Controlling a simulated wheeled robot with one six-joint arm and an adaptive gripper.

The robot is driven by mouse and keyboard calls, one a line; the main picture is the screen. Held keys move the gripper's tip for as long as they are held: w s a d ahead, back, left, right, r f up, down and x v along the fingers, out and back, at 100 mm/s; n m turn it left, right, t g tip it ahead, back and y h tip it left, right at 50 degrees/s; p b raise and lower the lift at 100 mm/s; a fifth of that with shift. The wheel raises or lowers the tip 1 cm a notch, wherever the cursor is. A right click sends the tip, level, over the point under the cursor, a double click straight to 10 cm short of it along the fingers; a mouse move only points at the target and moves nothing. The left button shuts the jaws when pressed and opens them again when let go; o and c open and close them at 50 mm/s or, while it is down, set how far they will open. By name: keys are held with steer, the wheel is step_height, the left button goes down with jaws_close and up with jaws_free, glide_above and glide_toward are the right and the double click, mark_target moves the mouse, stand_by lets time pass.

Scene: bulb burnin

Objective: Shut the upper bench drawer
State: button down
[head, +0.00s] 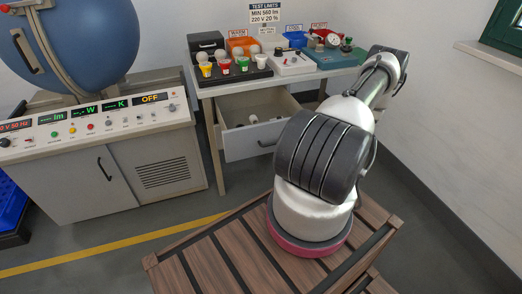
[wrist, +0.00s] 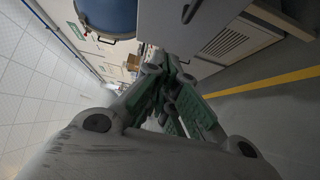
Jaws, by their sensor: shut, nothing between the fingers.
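The open bench drawer (head: 254,140) sticks out from under the white bench, with its pale front and dark handle (head: 268,143) facing me. A few small bulb-like items lie inside it. My arm covers the right part of the drawer in the head view. My gripper is hidden behind my arm in that view. In the wrist view my gripper (wrist: 172,112) has its green-padded fingers together and empty.
A console (head: 95,125) with a blue sphere (head: 75,40) stands at left. A wall is close on the right. Floor with a yellow line (head: 150,240) is clear.

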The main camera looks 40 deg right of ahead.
glide_toward(243, 140)
steer(key=a, duration=0.3)
steer(key=shift+w+d, duration=0.15)
steer(key=shift+w, duration=0.85)
steer(key=shift+w+d, duration=0.15)
steer(key=shift+w, duration=0.85)
